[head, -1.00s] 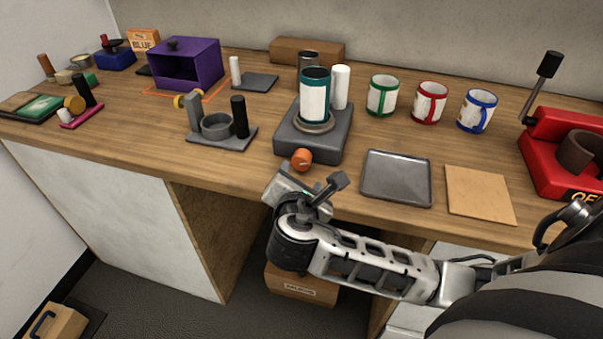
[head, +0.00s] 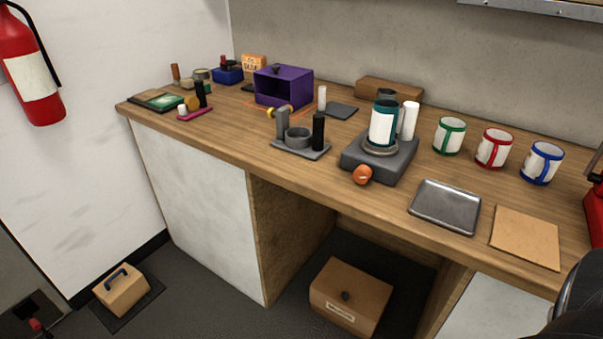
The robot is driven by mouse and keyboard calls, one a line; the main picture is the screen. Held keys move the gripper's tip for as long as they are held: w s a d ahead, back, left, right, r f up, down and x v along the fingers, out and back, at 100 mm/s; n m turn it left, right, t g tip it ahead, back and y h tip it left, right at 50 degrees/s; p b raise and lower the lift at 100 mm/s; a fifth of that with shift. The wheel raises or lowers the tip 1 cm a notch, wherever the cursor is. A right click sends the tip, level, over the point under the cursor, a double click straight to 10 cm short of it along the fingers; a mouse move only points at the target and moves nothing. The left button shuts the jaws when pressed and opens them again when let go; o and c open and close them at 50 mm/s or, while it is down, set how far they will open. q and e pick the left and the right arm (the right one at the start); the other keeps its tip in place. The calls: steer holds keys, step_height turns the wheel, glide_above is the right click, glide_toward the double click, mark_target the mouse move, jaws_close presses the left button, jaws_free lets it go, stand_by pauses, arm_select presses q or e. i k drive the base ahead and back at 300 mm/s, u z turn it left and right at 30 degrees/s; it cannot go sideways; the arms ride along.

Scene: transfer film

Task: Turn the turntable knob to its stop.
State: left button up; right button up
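The turntable (head: 377,163) is a dark grey block on the wooden counter, right of the middle in the head view. Its orange knob (head: 362,175) is on the front face, near the counter's front edge. A teal tumbler with a white wrap (head: 382,125) stands upright on the turntable's round plate. Nothing touches the knob. Neither gripper is in view; only a dark part of my own body shows at the lower right edge.
A metal tray (head: 445,205) and a tan board (head: 525,238) lie right of the turntable. Three mugs stand behind them, including a green-handled one (head: 449,136). A grey stand (head: 300,147) is to the left. A cardboard box (head: 349,297) sits under the counter.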

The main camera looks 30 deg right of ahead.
mark_target(361, 175)
steer(key=u, duration=0.3)
steer(key=i, duration=2.35)
steer(key=z, duration=3.7)
